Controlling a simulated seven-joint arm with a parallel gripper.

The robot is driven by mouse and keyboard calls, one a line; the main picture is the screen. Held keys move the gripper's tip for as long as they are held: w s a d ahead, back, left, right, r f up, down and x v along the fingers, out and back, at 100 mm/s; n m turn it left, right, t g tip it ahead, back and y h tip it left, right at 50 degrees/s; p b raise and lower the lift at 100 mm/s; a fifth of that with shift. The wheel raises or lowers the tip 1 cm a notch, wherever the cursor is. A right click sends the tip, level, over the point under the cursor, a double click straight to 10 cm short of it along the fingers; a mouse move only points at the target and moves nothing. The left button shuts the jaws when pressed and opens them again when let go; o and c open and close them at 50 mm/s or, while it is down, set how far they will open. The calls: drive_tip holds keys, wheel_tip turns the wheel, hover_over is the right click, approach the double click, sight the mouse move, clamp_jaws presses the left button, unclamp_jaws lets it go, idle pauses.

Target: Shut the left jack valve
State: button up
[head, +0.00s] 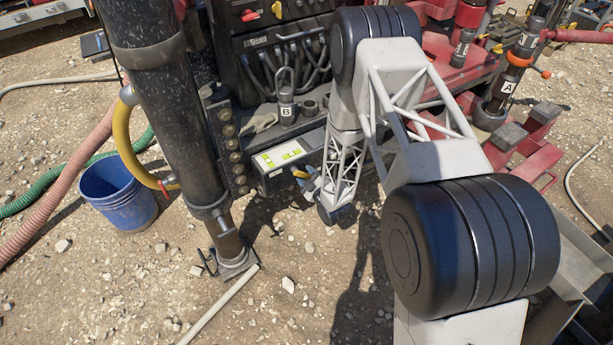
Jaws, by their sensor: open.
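A dark valve box (291,152) with a pale top plate and yellow-green labels sits low on the machine, left of my forearm. A small orange-yellow piece (299,173) shows at its lower right edge; it looks like a valve handle, but I cannot tell whether it is the left jack valve. My arm comes down in front of the machine to a dark wrist end. My gripper (309,185) appears small beside the box, close to the orange-yellow piece. It is open, and I cannot tell whether it touches anything. My forearm hides the area right of the box.
A thick black jack leg (165,110) with a yellow hose (124,140) stands left of the box. A blue bucket (117,194) stands farther left. Red (249,15) and yellow handles (277,9) sit on the panel above. Gravelly ground in front is mostly clear.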

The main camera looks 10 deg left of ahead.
sight(293, 178)
clamp_jaws()
drive_tip(key=shift+s+a+m, duration=0.1)
drive_tip(key=shift+m, duration=0.2)
idle(0.3)
drive_tip(key=shift+s+a+f+m, duration=0.25)
drive_tip(key=shift+s+a+m, duration=0.2)
drive_tip(key=shift+m, duration=1)
drive_tip(key=shift+s+a+f+m, duration=0.3)
drive_tip(key=shift+s+a+m, duration=0.1)
drive_tip(key=shift+m, duration=1)
drive_tip(key=shift+s+a+f+m, duration=0.25)
drive_tip(key=shift+s+a+m, duration=0.2)
drive_tip(key=shift+m, duration=1)
unclamp_jaws()
drive_tip(key=shift+s, duration=0.1)
